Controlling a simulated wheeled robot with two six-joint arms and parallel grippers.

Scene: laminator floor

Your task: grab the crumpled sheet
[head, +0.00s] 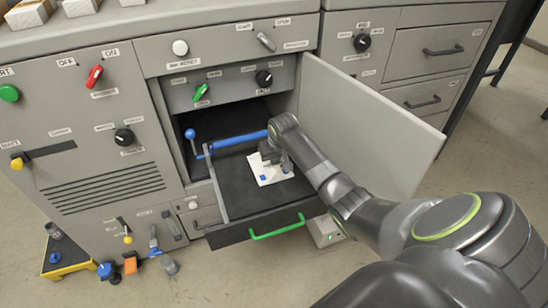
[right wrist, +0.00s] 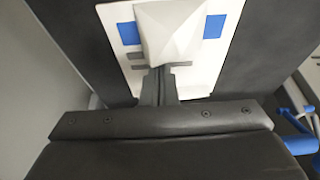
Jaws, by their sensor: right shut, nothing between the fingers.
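The crumpled sheet (right wrist: 172,32) is a white, faceted lump in the right wrist view. It stands up from a flat white sheet (right wrist: 218,62) with blue squares and grey bars; I cannot tell whether the two are one piece. In the head view the flat white part (head: 272,180) lies on the dark floor of the pulled-out drawer. My right gripper (head: 279,163) is over it and hides part of it. In the right wrist view its fingers (right wrist: 159,72) are together and empty, just at the lump's near edge. My left gripper is not in view.
The drawer has a green front handle (head: 277,228). A blue bar (head: 238,139) crosses the opening at the back of the drawer. An open grey door (head: 365,125) stands close right of my arm. Knobs and levers cover the cabinet front. A yellow tray (head: 68,268) stands lower left.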

